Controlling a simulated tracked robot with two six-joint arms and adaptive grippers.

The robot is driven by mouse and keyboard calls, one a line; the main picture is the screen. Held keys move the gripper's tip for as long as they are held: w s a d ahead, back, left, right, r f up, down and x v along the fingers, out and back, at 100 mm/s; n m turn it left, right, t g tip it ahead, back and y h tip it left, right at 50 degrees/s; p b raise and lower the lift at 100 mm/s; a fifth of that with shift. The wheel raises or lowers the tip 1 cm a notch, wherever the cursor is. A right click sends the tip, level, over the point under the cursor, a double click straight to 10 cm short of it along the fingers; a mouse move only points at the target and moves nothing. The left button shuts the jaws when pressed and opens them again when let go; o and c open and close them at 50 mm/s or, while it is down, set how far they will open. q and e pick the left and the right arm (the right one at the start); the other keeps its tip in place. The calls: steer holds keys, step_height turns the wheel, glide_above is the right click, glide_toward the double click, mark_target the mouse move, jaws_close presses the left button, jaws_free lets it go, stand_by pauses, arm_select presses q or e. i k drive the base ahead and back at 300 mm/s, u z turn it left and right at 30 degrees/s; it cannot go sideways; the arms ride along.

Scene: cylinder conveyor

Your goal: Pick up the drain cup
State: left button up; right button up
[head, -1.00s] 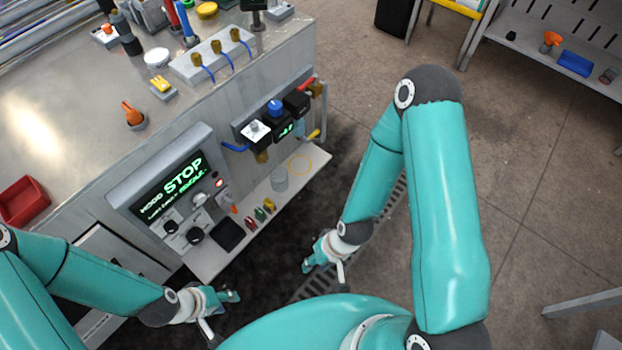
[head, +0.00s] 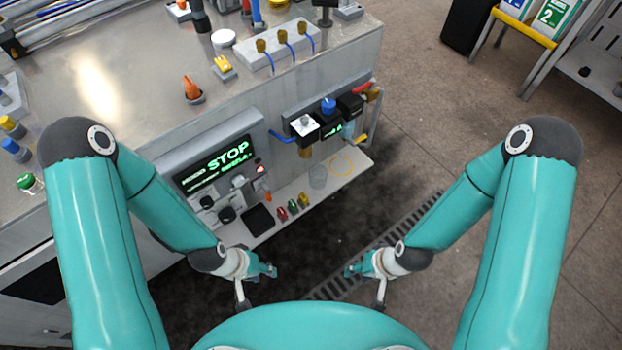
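A clear, greyish cup (head: 318,177), which looks like the drain cup, stands upright on the low white shelf (head: 352,178) on the front of the machine. I see nothing held in either.
A black pad (head: 258,220) and several small coloured items (head: 293,207) lie along the shelf left of the cup. A blue-knobbed valve unit (head: 328,120) and a yellow handle (head: 361,140) jut out above it. The floor before the shelf is clear, with a drain grate (head: 330,287).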

mark_target(317, 173)
steer(key=z, duration=1.35)
steer(key=i, duration=0.15)
steer(key=u, duration=3)
steer(key=k, duration=0.85)
steer(key=z, duration=0.4)
steer(key=i, duration=1)
steer(key=z, duration=0.15)
